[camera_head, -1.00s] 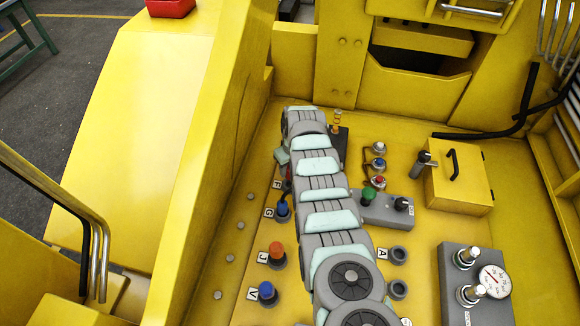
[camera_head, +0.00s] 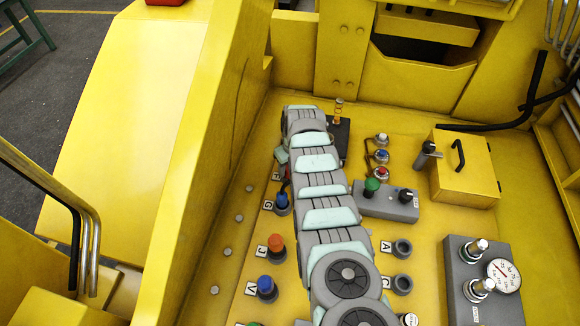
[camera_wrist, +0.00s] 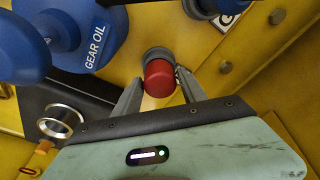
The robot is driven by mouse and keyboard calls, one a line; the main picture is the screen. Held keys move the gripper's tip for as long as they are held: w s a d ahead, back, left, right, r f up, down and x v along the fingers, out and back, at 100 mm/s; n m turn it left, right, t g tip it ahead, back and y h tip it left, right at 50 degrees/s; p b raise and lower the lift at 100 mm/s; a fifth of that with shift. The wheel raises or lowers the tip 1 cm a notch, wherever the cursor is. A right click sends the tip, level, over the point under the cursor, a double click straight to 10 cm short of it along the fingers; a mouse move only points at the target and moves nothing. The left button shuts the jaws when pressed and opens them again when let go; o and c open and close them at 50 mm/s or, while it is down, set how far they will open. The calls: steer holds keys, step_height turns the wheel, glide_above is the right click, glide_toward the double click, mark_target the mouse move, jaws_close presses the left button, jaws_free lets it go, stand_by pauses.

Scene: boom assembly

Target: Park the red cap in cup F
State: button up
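The red cap (camera_wrist: 160,82) shows at the centre of the wrist view, in line with the mouth of a grey cup (camera_wrist: 159,55). How deep it sits in the cup is hidden. My gripper (camera_wrist: 158,76) has one finger on each side of the cap, with a narrow gap at the left finger; the right finger is very close to it or touching. In the head view the red cap (camera_head: 288,172) is a small patch beside my arm, just above the blue cap (camera_head: 282,201) at label G. The cup's own label is not readable.
A blue GEAR OIL object (camera_wrist: 75,30) hangs close on the left in the wrist view. An orange cap (camera_head: 277,247) and another blue cap (camera_head: 266,288) stand in the left row. Empty cup A (camera_head: 402,248) and a control box (camera_head: 388,201) lie right of my arm.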

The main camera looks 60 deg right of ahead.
steer(key=o, duration=0.3)
steer(key=shift+s+a+r+p, duration=0.15)
steer(key=shift+r+p, duration=0.3)
steer(key=shift+r, duration=1)
steer(key=shift+s+a+r+b, duration=0.1)
steer(key=shift+s+r+b, duration=0.15)
steer(key=shift+r, duration=1.05)
steer(key=shift+s+a+r+b, duration=0.1)
steer(key=shift+r+b, duration=0.15)
steer(key=shift+r, duration=1)
steer(key=shift+s+a+r+b, duration=0.1)
steer(key=shift+s+r+b, duration=0.15)
steer(key=shift+r, duration=1.05)
